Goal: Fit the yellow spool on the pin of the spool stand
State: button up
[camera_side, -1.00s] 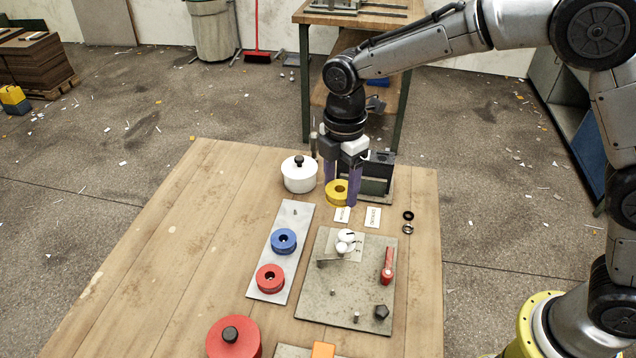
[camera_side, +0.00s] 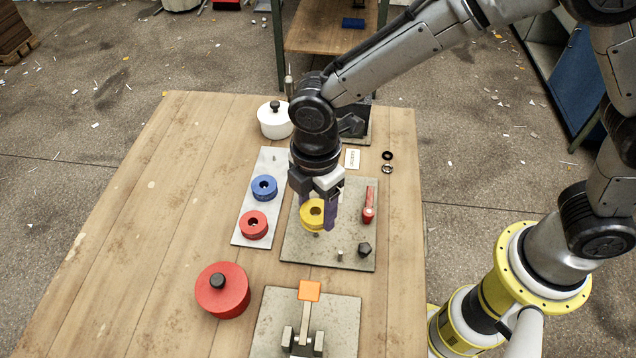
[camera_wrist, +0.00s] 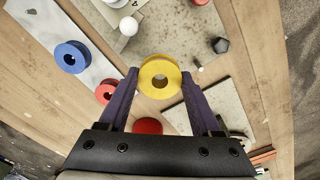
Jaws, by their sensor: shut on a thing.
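The yellow spool (camera_side: 305,222) is held up off the table between the purple fingers of my gripper (camera_side: 314,216). In the wrist view the spool (camera_wrist: 147,72) sits between both fingertips (camera_wrist: 159,77), its centre hole showing. In the side view it appears over the grey fixture plate; its exact height is hard to tell. The pale plate (camera_side: 246,217), apparently the spool stand, lies left of my gripper. It carries a blue spool (camera_side: 264,195), a red spool (camera_side: 246,231) and a bare upright pin (camera_side: 275,157) near its far end.
The grey fixture plate (camera_side: 300,250) bears a red lever (camera_side: 369,205), short pegs and a dark knob (camera_side: 364,249). A white lidded pot (camera_side: 270,124) stands behind, a red one (camera_side: 222,295) in front. An orange-topped clamp (camera_side: 309,291) stands near. The table's left side is clear.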

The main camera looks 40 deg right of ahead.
aim_at(316, 219)
jog(key=shift+f, duration=1.95)
jog(key=shift+f, duration=1.05)
dwell(1.0)
jog(key=o, duration=1.4)
notch_tip(316, 219, up, 14)
jog(key=shift+f, duration=0.1)
